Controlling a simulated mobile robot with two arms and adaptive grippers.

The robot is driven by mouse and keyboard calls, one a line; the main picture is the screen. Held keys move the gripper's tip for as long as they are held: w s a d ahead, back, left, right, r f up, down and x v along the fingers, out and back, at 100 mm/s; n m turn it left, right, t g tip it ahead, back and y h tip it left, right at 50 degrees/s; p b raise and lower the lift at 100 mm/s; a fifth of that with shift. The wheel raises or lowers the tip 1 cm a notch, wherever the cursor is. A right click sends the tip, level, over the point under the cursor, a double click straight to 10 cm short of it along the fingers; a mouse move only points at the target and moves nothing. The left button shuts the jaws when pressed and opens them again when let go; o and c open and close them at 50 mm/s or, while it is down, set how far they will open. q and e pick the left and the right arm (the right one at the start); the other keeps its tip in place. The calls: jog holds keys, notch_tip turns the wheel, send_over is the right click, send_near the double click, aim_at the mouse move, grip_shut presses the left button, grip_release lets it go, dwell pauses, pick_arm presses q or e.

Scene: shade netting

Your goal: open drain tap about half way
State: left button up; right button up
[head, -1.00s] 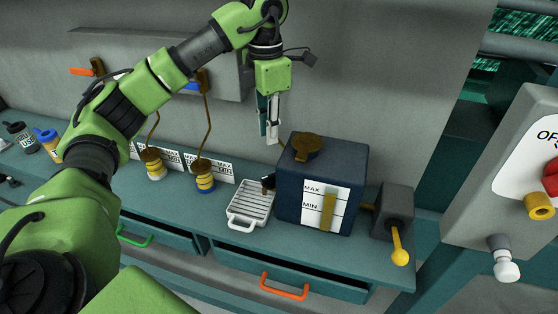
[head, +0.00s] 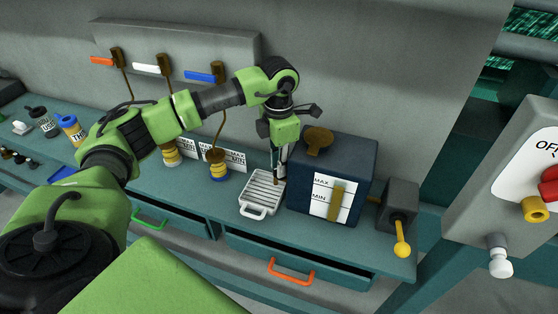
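A dark blue tank (head: 354,158) with a brown cap and a MAX/MIN gauge stands on the teal bench. A white ribbed tray (head: 262,193) lies at its left. A small dark tap on the tank's left side, above the tray, is now mostly hidden by my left gripper (head: 280,176). That gripper points down between the tray and the tank, with its fingertips at or very near the tap. I cannot tell whether the fingers touch it or how far apart they are. The tap's handle angle cannot be made out. My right gripper is out of view.
A grey block with a yellow lever (head: 402,248) stands right of the tank. Two yellow-banded brown pots (head: 218,166) stand left of the tray. A grey panel (head: 470,190) juts in at right. Drawers with green and orange handles (head: 291,276) are below.

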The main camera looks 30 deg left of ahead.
pick_arm(q)
jog(key=shift+f, duration=0.15)
grip_shut()
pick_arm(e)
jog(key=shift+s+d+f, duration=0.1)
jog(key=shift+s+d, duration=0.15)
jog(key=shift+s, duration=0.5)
